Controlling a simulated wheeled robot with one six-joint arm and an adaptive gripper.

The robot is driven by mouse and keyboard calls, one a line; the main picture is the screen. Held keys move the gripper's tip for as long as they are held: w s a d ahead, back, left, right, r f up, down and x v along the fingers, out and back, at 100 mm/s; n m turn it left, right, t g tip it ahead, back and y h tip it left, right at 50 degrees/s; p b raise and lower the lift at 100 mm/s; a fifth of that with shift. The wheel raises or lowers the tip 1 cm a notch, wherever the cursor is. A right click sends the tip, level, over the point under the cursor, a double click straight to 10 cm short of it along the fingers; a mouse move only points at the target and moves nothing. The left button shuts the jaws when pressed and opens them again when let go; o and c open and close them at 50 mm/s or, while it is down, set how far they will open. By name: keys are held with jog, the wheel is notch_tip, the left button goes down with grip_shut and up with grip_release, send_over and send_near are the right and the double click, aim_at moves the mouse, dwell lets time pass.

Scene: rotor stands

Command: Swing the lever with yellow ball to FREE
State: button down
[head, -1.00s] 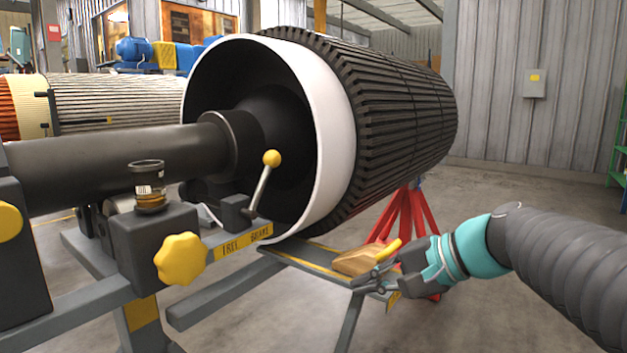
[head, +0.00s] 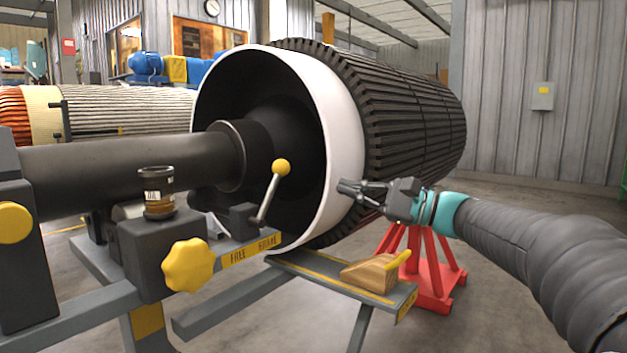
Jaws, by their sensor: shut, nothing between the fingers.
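The lever (head: 269,199) is a short metal rod with a yellow ball (head: 281,167) on its upper end. It leans up and to the right from a dark pivot block on the stand. My gripper (head: 343,189) is to the right of the ball, in front of the white rotor rim in the picture, with a clear gap to the lever. Its fingers are shut and empty.
The big ribbed rotor (head: 410,110) with its white rim (head: 345,130) fills the middle. A yellow star knob (head: 188,265) and an oil cup (head: 158,190) are left of the lever. A wooden block with a yellow handle (head: 370,273) lies on a low shelf. A red stand (head: 425,260) is behind.

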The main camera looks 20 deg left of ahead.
aim_at(270, 192)
jog(key=p+x, duration=0.1)
jog(key=x, duration=0.9)
jog(key=shift+s, duration=0.1)
